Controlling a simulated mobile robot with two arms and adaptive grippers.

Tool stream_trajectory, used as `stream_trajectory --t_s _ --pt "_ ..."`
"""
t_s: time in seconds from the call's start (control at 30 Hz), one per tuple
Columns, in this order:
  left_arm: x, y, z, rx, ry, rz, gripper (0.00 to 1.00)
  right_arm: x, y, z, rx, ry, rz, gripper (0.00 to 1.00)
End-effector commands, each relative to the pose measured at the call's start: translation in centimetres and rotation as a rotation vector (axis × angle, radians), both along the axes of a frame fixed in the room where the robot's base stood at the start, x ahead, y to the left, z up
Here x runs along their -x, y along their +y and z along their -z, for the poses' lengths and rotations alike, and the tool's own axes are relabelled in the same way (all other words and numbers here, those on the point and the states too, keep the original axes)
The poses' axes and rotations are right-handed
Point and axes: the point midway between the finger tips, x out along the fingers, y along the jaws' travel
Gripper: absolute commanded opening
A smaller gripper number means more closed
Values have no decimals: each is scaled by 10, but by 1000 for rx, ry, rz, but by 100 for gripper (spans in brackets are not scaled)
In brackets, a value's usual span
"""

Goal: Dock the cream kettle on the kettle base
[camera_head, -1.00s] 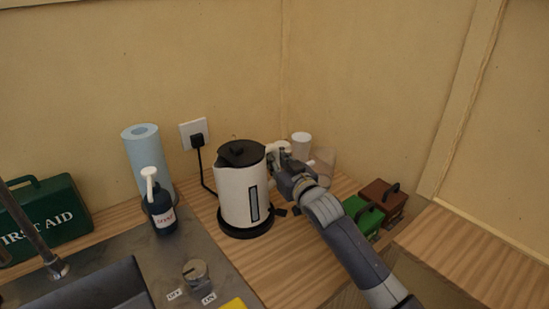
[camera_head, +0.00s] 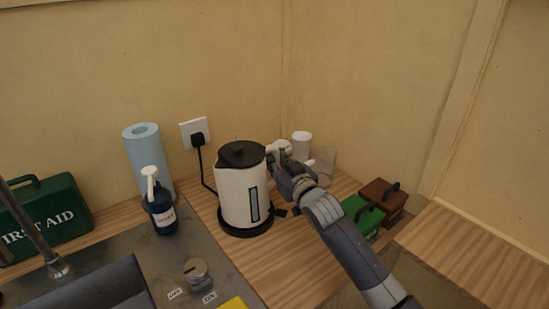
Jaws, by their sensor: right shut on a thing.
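The cream kettle (camera_head: 232,193) stands upright on the wooden counter, with a black lid and a grey window strip on its side. The black kettle base (camera_head: 243,230) shows as a dark ring under it; the kettle appears to sit on it, though the contact is mostly hidden. My right gripper (camera_head: 277,158) is shut on the kettle's handle side, at the upper right of the kettle. The handle is largely hidden by the gripper. My left gripper is not in view.
A black plug and cord (camera_head: 198,140) run from the wall socket down behind the kettle. A soap bottle (camera_head: 162,212), blue paper roll (camera_head: 150,158) and green first aid box (camera_head: 45,217) stand left. White cups (camera_head: 301,145), a green box (camera_head: 364,214) and a brown box (camera_head: 383,197) stand right.

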Motion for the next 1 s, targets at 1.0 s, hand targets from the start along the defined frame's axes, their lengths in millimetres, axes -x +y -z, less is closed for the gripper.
stream_trajectory --t_s 1.0 --pt "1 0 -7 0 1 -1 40 10 -5 7 1 3 0 24"
